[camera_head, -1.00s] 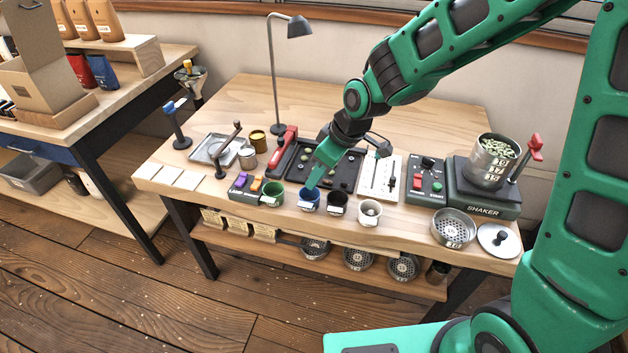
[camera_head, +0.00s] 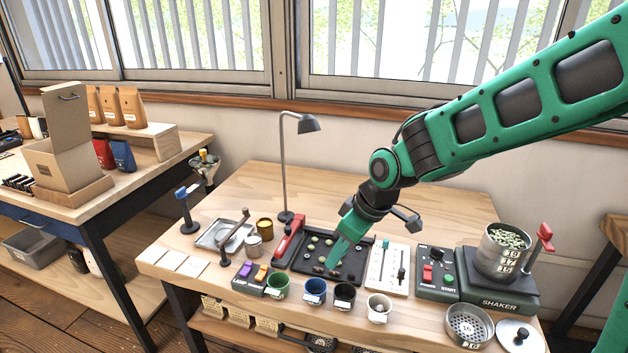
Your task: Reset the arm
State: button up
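My green arm reaches in from the right over the wooden workbench (camera_head: 450,218). My gripper (camera_head: 332,266) points down above the dark tray (camera_head: 356,277), which holds several round greenish pieces. The fingers look close together, but their gap is too small to make out. No object shows clearly in them. Part of the tray is hidden behind the gripper.
Green (camera_head: 277,286), blue (camera_head: 315,291), black (camera_head: 344,296) and white (camera_head: 379,307) cups stand along the front. A shaker (camera_head: 500,290) carries a sieve stack (camera_head: 501,253) at right. A lamp (camera_head: 284,170) stands behind the tray. The bench's back is clear.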

jog(key=s+d+r+m+h, duration=0.2)
jog(key=s+d+m, duration=0.2)
jog(key=d, duration=0.7)
jog(key=s+d+r+m+h, duration=0.1)
jog(key=s+d+m, duration=0.3)
jog(key=d, duration=0.7)
jog(key=s+d+m+g, duration=0.1)
jog(key=s+d+m, duration=0.3)
jog(key=s, duration=0.4)
jog(key=s+d+r+m+g, duration=0.1)
jog(key=s+d+m, duration=0.4)
jog(key=s, duration=0.4)
jog(key=shift+s+d+r+g, duration=0.15)
jog(key=shift+s+d+g, duration=0.2)
jog(key=shift+d, duration=0.3)
jog(key=shift+w, duration=0.1)
jog(key=shift+w+f+h, duration=0.25)
jog(key=shift+w+h, duration=0.05)
jog(key=shift+w, duration=0.3)
